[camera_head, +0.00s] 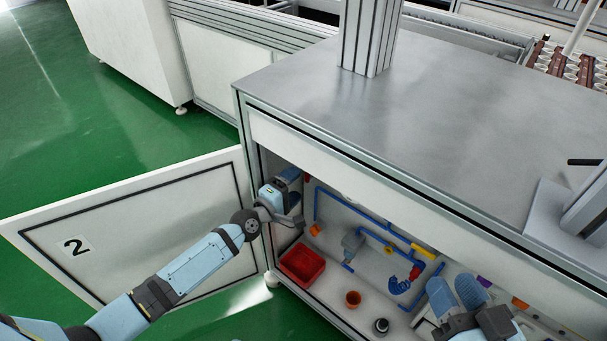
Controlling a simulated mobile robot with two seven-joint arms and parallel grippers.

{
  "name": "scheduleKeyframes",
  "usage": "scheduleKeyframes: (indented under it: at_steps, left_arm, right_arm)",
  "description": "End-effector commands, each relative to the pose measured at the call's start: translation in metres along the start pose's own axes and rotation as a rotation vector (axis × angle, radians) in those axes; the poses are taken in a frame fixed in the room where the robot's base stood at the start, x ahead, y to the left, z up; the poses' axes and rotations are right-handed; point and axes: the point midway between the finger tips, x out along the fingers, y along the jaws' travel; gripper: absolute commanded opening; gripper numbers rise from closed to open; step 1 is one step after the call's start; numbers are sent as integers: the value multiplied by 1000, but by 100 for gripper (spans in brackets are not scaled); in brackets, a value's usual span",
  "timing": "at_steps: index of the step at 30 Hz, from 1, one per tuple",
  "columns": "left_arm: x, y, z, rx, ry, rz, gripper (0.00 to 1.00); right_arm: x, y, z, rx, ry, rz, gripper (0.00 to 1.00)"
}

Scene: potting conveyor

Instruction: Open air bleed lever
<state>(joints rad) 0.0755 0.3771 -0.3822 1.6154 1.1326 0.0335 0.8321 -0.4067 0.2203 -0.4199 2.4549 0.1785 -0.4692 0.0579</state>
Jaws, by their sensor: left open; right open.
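The open cabinet under the steel worktop holds blue pipework (355,226) on its back wall. A yellow handle-like part (424,251) and a red part (415,272) above a coiled blue hose (400,287) are on the right of the pipework. An orange part (315,230) is on the left. I cannot tell which of these is the air bleed lever. My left gripper (284,192) is open at the cabinet's left opening, left of the pipework, its fingertips hard to make out. My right gripper (456,290) is open and empty, right of the hose, apart from it.
The cabinet door (140,235), marked 2, is swung open to the left. The worktop (400,110) overhangs the opening.

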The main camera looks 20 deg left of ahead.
Motion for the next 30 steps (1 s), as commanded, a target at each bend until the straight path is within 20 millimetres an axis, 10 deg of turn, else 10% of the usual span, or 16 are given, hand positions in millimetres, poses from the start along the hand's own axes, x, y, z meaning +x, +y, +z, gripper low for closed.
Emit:
scheduleKeyframes:
  at_steps: [12,30]
  left_arm:
    - [-75,0,0,0,0,-1,86]
    - [-81,0,0,0,0,1,86]
  right_arm:
    - [-4,-4,-15,14,59,13,43]
    - [-4,-4,-16,5,61,10,43]
